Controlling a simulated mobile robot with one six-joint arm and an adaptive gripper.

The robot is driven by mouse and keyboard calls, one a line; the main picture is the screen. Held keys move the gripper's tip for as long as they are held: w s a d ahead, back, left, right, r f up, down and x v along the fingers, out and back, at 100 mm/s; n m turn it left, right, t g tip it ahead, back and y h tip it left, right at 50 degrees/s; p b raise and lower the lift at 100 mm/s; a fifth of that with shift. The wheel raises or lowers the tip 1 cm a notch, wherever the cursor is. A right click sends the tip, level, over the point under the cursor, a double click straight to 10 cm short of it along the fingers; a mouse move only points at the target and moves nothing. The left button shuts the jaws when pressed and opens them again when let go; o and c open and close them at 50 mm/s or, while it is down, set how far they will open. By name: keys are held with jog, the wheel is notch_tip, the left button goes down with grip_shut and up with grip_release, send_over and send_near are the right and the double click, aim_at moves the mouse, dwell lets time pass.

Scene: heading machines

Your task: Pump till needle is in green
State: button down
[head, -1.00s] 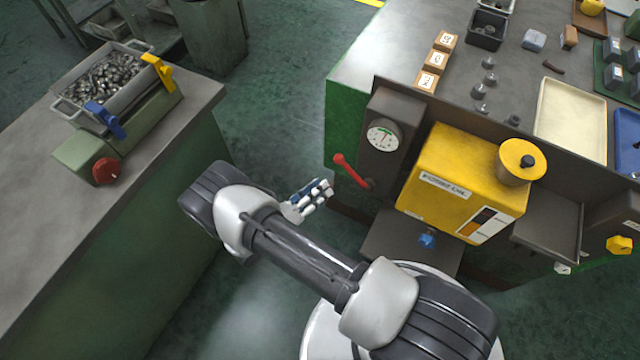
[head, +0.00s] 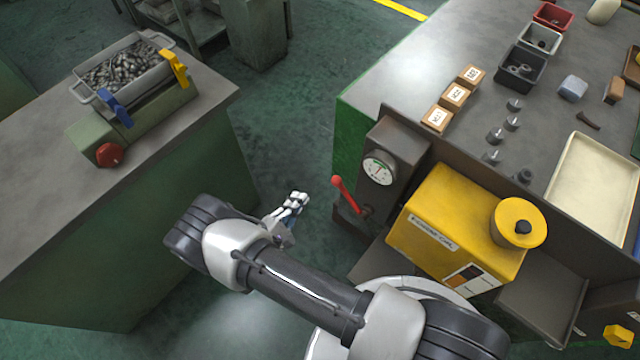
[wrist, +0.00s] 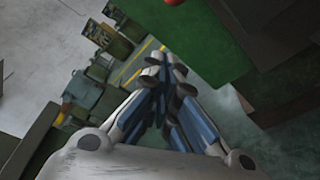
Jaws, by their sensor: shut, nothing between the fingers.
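A round white gauge (head: 380,168) with a green arc and a needle sits on the dark grey pump housing (head: 402,140). The needle's exact reading is too small to tell. A lever with a red grip (head: 345,193) rises from the base of the housing and leans to the left. My gripper (head: 299,198) is shut and empty, to the left of the lever and apart from it. In the wrist view my gripper's fingers (wrist: 160,75) are closed together, and a bit of red (wrist: 171,3) shows at the top edge.
A yellow oil tank (head: 450,225) with a round cap (head: 519,222) stands right of the pump. A left bench (head: 215,95) holds a bin of metal parts (head: 125,65). Labelled blocks (head: 455,95) and a cream tray (head: 595,185) lie on the right bench. Open floor separates the benches.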

jog(key=b+x, duration=0.2)
jog(key=x, duration=0.8)
jog(key=s+d+r, duration=0.2)
jog(key=s, duration=0.1)
jog(key=shift+d, duration=0.1)
jog(key=shift+r, duration=0.1)
